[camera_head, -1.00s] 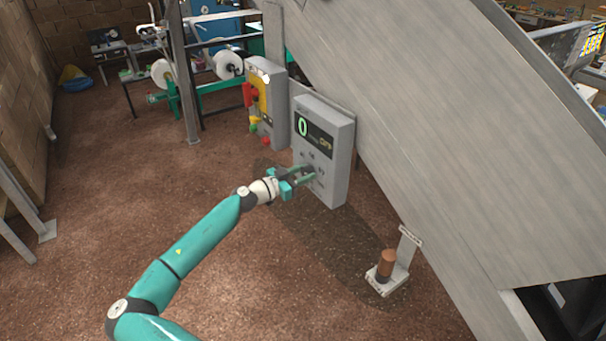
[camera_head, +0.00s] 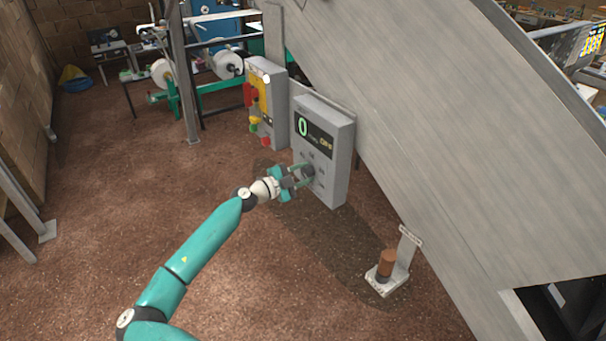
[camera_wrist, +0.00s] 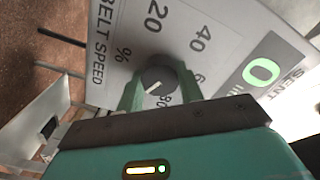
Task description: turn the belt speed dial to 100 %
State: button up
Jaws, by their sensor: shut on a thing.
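The belt speed dial (camera_wrist: 158,80) is a round dark grey knob with a white line that slants towards the lower left in the wrist view. Printed numbers 20, 40, 60 and 80 surround it, with the 60 and 80 partly covered. It sits on the front of a grey control box (camera_head: 337,170), whose green display (camera_head: 303,126) reads 0. My gripper (camera_wrist: 158,86) has one green finger on each side of the dial and is shut on it. In the head view my gripper (camera_head: 306,174) is at the lower front of the box and largely hides the dial.
A grey box with yellow and red parts (camera_head: 262,100) stands just left of the control box. A large grey sloping panel (camera_head: 440,120) rises behind. A small stand with a brown cylinder (camera_head: 387,264) is on the floor at right. The brown floor at left is open.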

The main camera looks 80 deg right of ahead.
jog(key=shift+m, duration=0.6)
jog(key=o, duration=1)
jog(key=v, duration=1.3)
jog(key=shift+w+a, duration=0.3)
jog(key=shift+s, duration=0.1)
